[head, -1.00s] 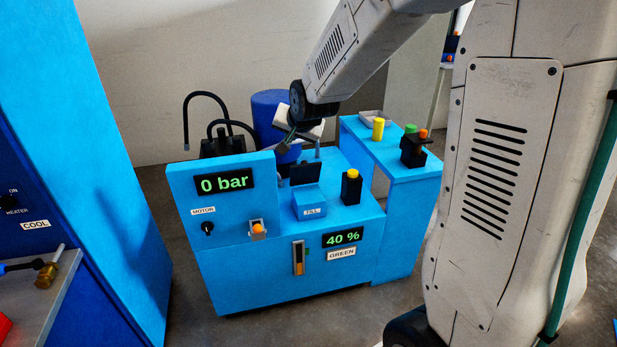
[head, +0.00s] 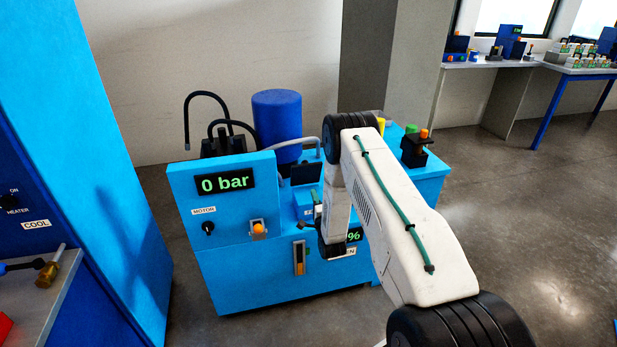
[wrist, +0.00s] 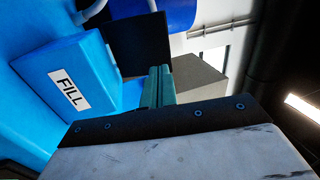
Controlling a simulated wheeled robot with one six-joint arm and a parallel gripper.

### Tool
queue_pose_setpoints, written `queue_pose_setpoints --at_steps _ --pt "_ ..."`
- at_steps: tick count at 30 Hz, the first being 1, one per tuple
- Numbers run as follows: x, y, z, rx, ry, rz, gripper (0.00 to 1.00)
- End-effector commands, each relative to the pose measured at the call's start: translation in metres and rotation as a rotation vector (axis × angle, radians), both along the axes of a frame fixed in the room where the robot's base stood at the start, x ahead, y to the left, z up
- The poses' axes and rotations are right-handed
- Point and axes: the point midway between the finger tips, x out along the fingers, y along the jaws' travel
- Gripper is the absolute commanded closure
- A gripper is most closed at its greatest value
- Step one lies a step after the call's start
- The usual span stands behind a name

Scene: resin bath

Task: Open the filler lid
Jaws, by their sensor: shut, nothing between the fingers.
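The blue filler box with the FILL label (wrist: 80,82) fills the left of the wrist view. In the head view the box (head: 304,203) is on top of the blue machine, partly hidden by my arm. A black plate, which looks like the filler lid (wrist: 137,42), stands upright at the far side of the box; it also shows in the head view (head: 305,174).
The machine (head: 245,275) carries a 0 bar display (head: 224,183) and an orange switch (head: 258,228). A dark blue cylinder (head: 277,115) and a bent grey pipe (head: 300,142) stand behind the box. A tall blue cabinet (head: 105,150) is at left. Floor at right is clear.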

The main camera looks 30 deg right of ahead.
Motion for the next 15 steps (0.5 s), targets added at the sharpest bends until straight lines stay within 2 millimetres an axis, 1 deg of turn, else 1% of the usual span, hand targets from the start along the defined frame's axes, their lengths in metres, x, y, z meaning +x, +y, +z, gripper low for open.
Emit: queue_pose_setpoints --at_steps 1,3,5,7,11,15 --pt "-0.009 -0.001 -0.012 0.014 -0.024 0.0 1.0" --pt "-0.016 -0.002 -0.019 0.028 -0.058 0.004 1.0" --pt "-0.02 -0.002 -0.023 0.035 -0.075 0.005 1.0" --pt "-0.019 -0.002 -0.023 0.04 -0.086 0.007 1.0" --pt "-0.006 -0.006 -0.018 0.039 -0.09 0.008 1.0" --pt "0.02 -0.013 -0.008 0.038 -0.09 0.008 1.0"
